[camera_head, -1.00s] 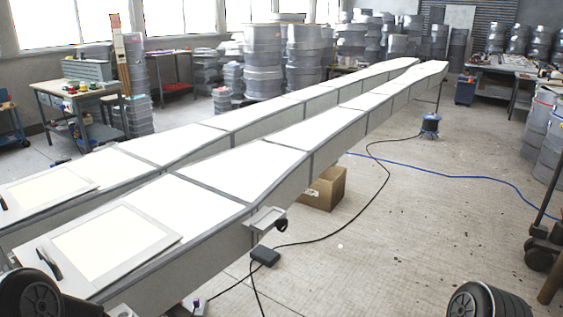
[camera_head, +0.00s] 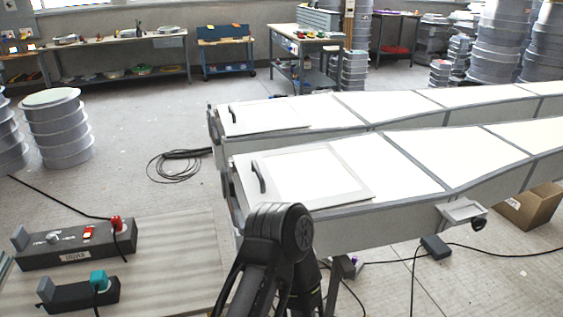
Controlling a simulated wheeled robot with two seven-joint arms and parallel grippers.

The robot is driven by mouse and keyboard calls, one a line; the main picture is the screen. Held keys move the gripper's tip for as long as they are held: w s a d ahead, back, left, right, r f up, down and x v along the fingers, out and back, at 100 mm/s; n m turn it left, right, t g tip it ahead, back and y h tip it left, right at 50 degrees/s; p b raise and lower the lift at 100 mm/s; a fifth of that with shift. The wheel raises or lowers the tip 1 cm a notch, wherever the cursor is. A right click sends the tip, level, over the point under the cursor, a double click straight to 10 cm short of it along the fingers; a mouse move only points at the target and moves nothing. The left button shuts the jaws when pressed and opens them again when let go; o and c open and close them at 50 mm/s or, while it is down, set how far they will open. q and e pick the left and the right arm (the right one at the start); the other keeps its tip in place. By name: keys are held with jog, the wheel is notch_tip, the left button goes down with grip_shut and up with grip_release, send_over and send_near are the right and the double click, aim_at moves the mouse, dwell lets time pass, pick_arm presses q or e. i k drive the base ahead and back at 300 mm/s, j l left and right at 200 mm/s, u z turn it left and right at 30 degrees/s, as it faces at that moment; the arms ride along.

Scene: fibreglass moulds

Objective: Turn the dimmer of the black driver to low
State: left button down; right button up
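The black driver (camera_head: 75,247) is a long dark box on a light ribbed board at the lower left of the head view. Its front carries a white label. On top are a pale round knob (camera_head: 53,238), a lit red-orange switch (camera_head: 88,232) and a red plug (camera_head: 116,223) with a cable. A grey piece stands at its left end. The knob's setting is too small to read. A dark arm link of mine rises at bottom centre, right of the driver and apart from it. Neither of my grippers shows.
A smaller black box (camera_head: 72,296) with a teal plug (camera_head: 99,280) lies in front of the driver. Long white-topped moulds (camera_head: 330,225) fill the right side. Grey drums (camera_head: 60,140) stand behind left. A coiled black cable (camera_head: 180,165) lies on otherwise clear floor.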

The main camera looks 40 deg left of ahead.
aim_at(52, 238)
jog(key=u, duration=2.75)
jog(key=j+z, duration=0.1)
jog(key=z, duration=0.3)
jog(key=i+j+z, duration=0.1)
jog(key=z, duration=0.3)
jog(key=j+z, duration=0.2)
jog(key=z, duration=0.2)
jog(key=j+z, duration=0.15)
jog(key=z, duration=0.25)
jog(key=k+j+z, duration=0.15)
jog(key=j, duration=0.3)
jog(key=k+j+z, duration=0.15)
jog(key=j, duration=0.25)
jog(key=k+j+z, duration=0.2)
jog(key=j, duration=0.25)
jog(key=j+z, duration=0.15)
jog(key=j, duration=0.25)
jog(key=k+j, duration=0.2)
jog(key=i+j, duration=0.1)
